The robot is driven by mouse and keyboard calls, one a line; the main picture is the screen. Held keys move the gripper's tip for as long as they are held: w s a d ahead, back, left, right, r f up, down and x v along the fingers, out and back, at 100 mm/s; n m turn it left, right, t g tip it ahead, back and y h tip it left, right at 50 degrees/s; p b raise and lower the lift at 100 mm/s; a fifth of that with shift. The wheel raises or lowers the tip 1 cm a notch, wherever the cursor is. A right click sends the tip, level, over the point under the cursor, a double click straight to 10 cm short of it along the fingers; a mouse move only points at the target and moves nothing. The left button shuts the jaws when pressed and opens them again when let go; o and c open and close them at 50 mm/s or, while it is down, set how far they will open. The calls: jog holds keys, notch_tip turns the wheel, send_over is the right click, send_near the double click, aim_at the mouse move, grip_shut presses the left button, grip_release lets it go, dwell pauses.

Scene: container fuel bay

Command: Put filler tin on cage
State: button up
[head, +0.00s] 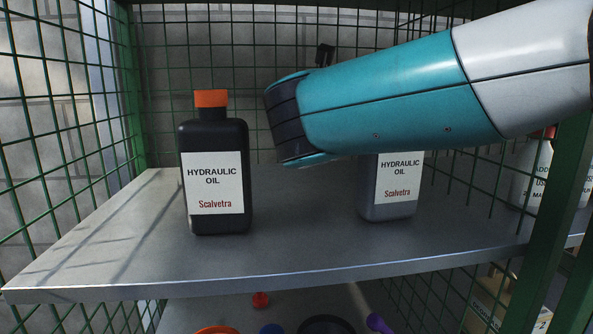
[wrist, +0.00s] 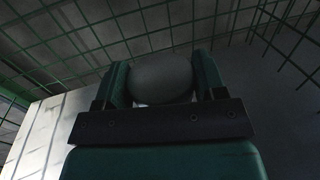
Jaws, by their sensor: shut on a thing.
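My gripper (wrist: 162,68) is shut on a pale grey, rounded thing (wrist: 163,84), likely the filler tin, between its two green fingers in the wrist view. Only its smooth end shows; its label and full shape are hidden. In the head view my teal and white arm reaches in from the right and hides the gripper and what it holds. The green wire cage (head: 139,90) encloses the shelf at the back and sides. Mesh also shows above the gripper in the wrist view (wrist: 140,22).
A grey shelf (head: 120,255) holds a black hydraulic oil bottle (head: 215,140) with an orange cap and a grey one (head: 397,190) partly behind my arm. A white bottle (head: 530,175) stands at the right behind mesh. Below are an orange ring (head: 216,330) and a box (head: 505,305).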

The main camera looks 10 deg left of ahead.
notch_tip(320, 180, down, 8)
jog(key=shift+r+p, duration=0.15)
jog(key=shift+p, duration=0.55)
jog(key=shift+s, duration=0.1)
jog(key=o, duration=1.1)
jog(key=shift+f, duration=0.2)
jog(key=shift+r, duration=0.1)
jog(key=shift+r, duration=0.1)
jog(key=s+b, duration=0.1)
jog(key=s, duration=0.2)
jog(key=s+b, duration=0.2)
jog(key=s, duration=0.2)
jog(key=s+b, duration=0.1)
jog(key=s, duration=0.3)
jog(key=shift+d+b, duration=0.4)
jog(key=shift+s+d, duration=0.1)
jog(key=shift+s, duration=0.35)
